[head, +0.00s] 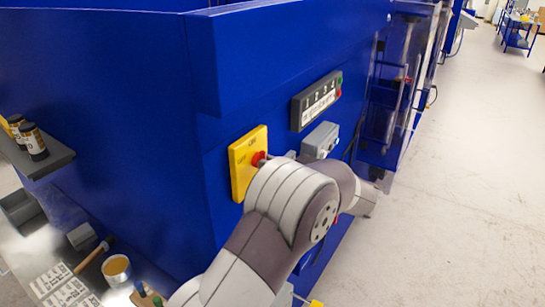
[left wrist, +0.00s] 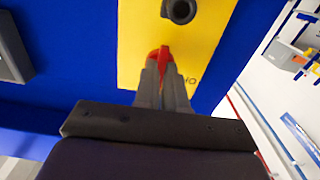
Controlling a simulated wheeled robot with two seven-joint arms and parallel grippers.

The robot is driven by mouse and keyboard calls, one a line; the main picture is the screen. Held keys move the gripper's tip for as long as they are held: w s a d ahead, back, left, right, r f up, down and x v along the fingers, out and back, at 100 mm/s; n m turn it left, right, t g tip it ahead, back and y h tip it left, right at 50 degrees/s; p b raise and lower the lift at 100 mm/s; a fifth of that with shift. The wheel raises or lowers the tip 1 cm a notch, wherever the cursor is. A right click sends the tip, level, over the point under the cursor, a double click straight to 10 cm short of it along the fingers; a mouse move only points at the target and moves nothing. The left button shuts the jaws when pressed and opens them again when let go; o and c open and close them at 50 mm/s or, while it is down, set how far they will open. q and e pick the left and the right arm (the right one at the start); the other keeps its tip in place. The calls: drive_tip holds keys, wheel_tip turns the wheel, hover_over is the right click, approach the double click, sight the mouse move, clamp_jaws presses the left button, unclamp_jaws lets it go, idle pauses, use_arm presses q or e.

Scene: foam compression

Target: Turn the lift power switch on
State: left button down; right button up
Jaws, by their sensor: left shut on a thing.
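The lift power switch is a red handle (head: 258,158) on a yellow plate (head: 239,170) fixed to the blue machine wall. In the left wrist view, the red handle (left wrist: 163,54) stands out from the yellow plate (left wrist: 210,35). My left gripper (left wrist: 163,72) has its two grey fingers closed on the handle from either side. In the head view my own left arm covers most of the gripper and part of the plate. The lettering on the plate is too small or covered to read the switch position surely. My right gripper is not in view.
A dark button panel (head: 316,101) and a grey box (head: 320,141) are on the wall right of the plate. A dark shelf (head: 40,160) with small jars juts out at left, above a bench with tools. Open grey floor (head: 470,160) lies at right.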

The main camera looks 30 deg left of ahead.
use_arm(q)
drive_tip(key=shift+f+m, duration=0.15)
drive_tip(key=shift+m, duration=0.15)
drive_tip(key=c, duration=1.2)
unclamp_jaws()
drive_tip(key=s+d+b, duration=0.1)
drive_tip(key=d+b, duration=0.3)
drive_tip(key=d, duration=0.8)
drive_tip(key=shift+d+b, duration=0.35)
drive_tip(key=shift+b, duration=0.05)
